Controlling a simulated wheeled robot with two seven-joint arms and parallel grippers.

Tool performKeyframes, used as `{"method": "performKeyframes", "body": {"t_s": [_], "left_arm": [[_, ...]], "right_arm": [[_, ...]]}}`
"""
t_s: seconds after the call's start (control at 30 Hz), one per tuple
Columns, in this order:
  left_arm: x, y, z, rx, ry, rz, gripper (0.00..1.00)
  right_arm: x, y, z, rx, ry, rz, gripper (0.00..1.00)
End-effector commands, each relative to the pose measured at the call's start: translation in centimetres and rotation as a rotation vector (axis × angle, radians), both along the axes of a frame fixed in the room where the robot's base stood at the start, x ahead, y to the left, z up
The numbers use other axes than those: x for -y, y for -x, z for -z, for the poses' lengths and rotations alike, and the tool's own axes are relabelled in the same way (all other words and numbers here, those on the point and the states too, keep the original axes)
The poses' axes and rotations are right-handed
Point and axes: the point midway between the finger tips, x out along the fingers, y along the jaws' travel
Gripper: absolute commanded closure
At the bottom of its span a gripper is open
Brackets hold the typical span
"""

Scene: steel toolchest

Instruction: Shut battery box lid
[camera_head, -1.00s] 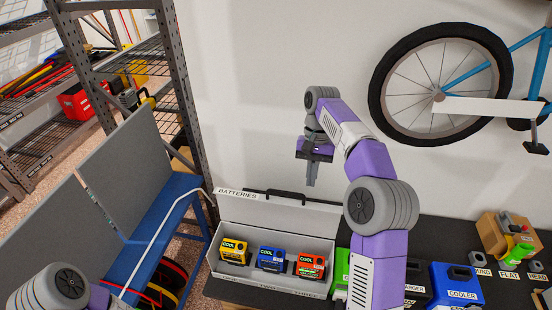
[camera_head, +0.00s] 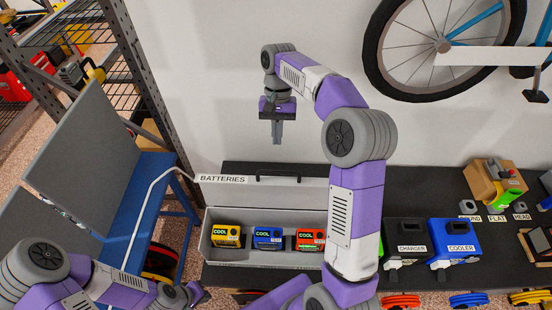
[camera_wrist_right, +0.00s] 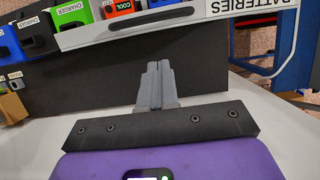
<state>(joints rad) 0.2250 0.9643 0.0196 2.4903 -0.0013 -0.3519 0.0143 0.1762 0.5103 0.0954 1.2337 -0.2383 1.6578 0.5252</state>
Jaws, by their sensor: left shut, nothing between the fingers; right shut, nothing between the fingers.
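The grey battery box (camera_head: 207,243) stands on the dark bench with its lid (camera_head: 262,193) open, raised along the back edge. The lid bears a BATTERIES label (camera_head: 222,179) and a dark handle (camera_head: 291,178). The lid's edge also shows at the top of the right wrist view (camera_wrist_right: 110,33), with the label upside down. Yellow, blue and orange batteries sit in the box. My right gripper (camera_head: 277,140) is shut and empty, pointing down beyond the lid, apart from it; its fingers also show in the wrist view (camera_wrist_right: 158,68). My left gripper (camera_head: 199,294) is shut and empty, low at front left.
A blue bench (camera_head: 130,215) with grey panels and a steel rack (camera_head: 135,80) stand left. The charger (camera_head: 406,236) and cooler (camera_head: 455,238) stand right of the box. My right arm hides the box's right end. A wall with a bicycle (camera_head: 445,45) is behind.

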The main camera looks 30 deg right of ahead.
Motion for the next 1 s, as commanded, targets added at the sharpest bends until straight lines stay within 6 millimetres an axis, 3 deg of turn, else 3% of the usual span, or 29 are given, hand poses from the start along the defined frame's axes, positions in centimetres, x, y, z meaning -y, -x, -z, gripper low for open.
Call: {"method": "performKeyframes", "body": {"t_s": [0.17, 0.5, 1.0], "left_arm": [[0.0, 0.0, 0.3, 0.000, 0.000, 0.000, 1.00], [0.0, 0.0, 0.2, 0.000, 0.000, 0.000, 1.00], [0.0, 0.0, 0.3, 0.000, 0.000, 0.000, 1.00]], "right_arm": [[-0.5, 1.0, 3.2, -0.003, 0.000, 0.002, 1.00], [-2.1, 3.5, 4.5, 0.000, 0.000, 0.001, 1.00], [-2.4, 3.9, 4.8, 0.001, 0.001, 0.001, 1.00]]}}
